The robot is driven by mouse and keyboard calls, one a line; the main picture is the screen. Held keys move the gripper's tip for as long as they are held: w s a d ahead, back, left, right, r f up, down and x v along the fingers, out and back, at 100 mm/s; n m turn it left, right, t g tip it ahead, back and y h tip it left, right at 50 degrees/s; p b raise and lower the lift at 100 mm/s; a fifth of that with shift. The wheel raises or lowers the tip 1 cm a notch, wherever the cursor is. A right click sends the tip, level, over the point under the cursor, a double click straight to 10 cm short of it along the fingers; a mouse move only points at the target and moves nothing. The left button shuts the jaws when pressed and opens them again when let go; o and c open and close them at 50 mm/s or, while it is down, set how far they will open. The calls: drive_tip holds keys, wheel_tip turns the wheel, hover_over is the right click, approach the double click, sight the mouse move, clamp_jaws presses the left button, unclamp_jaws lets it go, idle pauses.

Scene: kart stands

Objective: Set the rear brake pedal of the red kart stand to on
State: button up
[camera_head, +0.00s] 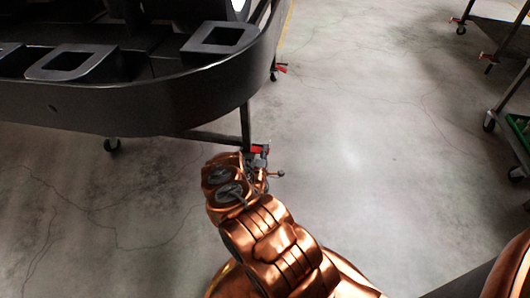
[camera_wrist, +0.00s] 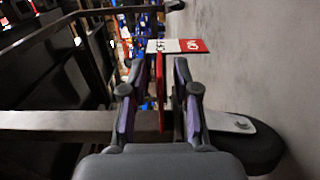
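The kart stand's dark frame (camera_head: 215,136) carries a black kart body. At its near right corner, a red part (camera_head: 259,149) shows just past my gripper (camera_head: 262,168). In the wrist view, a thin red pedal (camera_wrist: 160,92) stands edge-on between the two fingers of my gripper (camera_wrist: 157,76). The fingers are open, with a visible gap on each side of the pedal. A label (camera_wrist: 178,46), part white and part red with "ON" on the red part, lies just beyond. The pedal's exact setting cannot be told.
A dark caster wheel (camera_wrist: 252,148) sits right of the stand's grey bar (camera_wrist: 60,122). Another red pedal (camera_head: 281,69) shows farther along the stand. Other stands with casters (camera_head: 489,124) are at the right. The concrete floor (camera_head: 370,130) between is clear.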

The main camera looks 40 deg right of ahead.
drive_tip(key=shift+w+d, duration=0.2)
drive_tip(key=shift+c, duration=0.3)
clamp_jaws()
idle(0.3)
